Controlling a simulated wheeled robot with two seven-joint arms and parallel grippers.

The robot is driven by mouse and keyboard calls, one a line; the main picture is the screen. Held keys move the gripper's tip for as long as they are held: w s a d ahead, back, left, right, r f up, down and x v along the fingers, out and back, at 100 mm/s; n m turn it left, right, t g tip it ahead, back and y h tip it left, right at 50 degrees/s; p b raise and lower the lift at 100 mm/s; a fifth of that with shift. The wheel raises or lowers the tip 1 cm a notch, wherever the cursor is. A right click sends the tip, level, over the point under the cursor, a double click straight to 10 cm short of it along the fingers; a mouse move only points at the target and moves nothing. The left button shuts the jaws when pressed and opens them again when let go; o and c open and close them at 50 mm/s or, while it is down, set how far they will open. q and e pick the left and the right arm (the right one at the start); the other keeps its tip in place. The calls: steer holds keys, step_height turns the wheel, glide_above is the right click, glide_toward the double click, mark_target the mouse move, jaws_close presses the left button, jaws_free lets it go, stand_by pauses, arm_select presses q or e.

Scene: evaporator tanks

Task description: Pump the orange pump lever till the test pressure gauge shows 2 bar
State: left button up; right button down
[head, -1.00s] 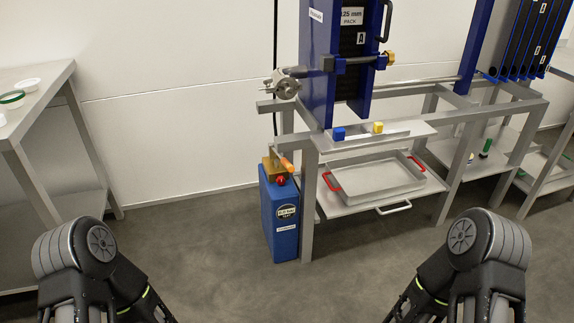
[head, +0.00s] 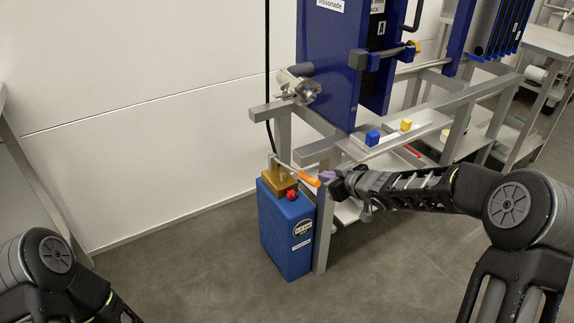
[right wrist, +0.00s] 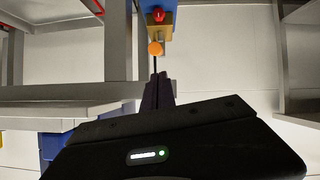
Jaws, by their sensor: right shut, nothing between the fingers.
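The orange pump lever (head: 308,179) sticks out to the right from a brass block (head: 277,180) on top of the blue pump tank (head: 284,232). Its orange end also shows in the right wrist view (right wrist: 156,48), straight ahead of the fingertips. My right gripper (head: 327,177) is shut and empty, its tips close to the lever's end; I cannot tell whether they touch. Its closed fingers show in the right wrist view (right wrist: 157,93). My left gripper is out of view.
A red knob (head: 292,195) sits beside the lever. The metal frame (head: 322,235) stands close to the tank's right side. Blue (head: 372,138) and yellow (head: 406,125) blocks lie on the shelf. Floor left of the tank is clear.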

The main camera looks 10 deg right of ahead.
mark_target(309, 177)
steer(key=shift+w+r, duration=0.1)
steer(key=shift+w, duration=0.2)
steer(key=b+x, duration=0.1)
steer(key=x, duration=0.9)
stand_by(0.4)
